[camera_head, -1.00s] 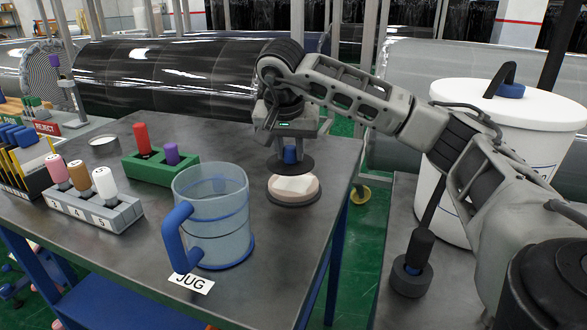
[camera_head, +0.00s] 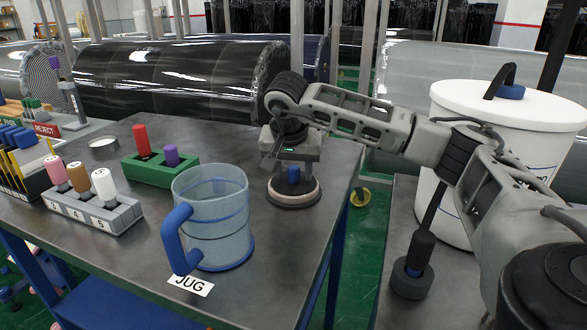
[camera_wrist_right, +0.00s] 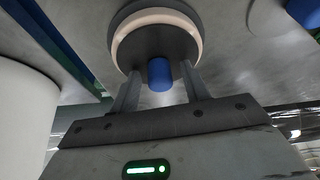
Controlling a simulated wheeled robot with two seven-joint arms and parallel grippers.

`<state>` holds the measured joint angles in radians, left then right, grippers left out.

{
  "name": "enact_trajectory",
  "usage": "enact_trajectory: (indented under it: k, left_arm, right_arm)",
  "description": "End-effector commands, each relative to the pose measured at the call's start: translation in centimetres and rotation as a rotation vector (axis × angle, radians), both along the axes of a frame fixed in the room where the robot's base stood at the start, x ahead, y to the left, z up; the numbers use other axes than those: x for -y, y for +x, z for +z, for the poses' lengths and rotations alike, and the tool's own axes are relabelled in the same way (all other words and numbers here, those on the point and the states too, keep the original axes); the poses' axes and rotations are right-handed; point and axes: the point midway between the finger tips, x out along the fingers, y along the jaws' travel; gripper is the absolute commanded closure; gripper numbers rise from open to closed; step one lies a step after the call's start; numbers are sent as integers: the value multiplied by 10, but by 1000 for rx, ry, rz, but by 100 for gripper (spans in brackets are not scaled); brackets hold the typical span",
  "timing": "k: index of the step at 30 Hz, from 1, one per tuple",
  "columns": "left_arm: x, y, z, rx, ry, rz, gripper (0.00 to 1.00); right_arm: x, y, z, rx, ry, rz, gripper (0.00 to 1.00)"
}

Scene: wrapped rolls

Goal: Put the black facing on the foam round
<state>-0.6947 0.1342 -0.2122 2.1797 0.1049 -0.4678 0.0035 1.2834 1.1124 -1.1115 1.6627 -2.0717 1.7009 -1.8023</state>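The black facing (camera_head: 279,186) is a dark disc with a blue knob (camera_head: 293,176) standing up from its middle. It lies flat over the foam round (camera_head: 318,190), whose pale pink rim shows around it. The facing (camera_wrist_right: 182,42) and pale foam rim (camera_wrist_right: 118,40) also show in the right wrist view, roughly concentric. My right gripper (camera_head: 293,172) is above the facing, pointing down. Its fingers stand apart on either side of the knob (camera_wrist_right: 160,74), with a gap visible on both sides. My left gripper is not in view.
A clear jug (camera_head: 212,215) with a blue handle stands left of the foam round. A green block (camera_head: 160,170) and a grey numbered rack (camera_head: 95,210) hold coloured pegs farther left. A white lidded drum (camera_head: 450,190) stands to the right. The table's right edge is close.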

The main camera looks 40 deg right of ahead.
Motion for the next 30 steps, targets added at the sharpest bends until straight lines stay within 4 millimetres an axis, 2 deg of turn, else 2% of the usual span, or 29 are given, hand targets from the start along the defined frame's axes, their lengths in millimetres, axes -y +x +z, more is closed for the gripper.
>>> enact_trajectory:
  k: [6,11,24,30]
  left_arm:
    - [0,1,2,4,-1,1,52]
    - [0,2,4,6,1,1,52]
    - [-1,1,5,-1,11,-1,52]
    - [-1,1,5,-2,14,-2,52]
  right_arm:
    - [0,0,1,0,0,0,54]
    - [-3,-2,14,4,2,2,54]
    - [-30,-23,95,3,0,2,54]
    - [-36,-28,112,1,1,1,54]
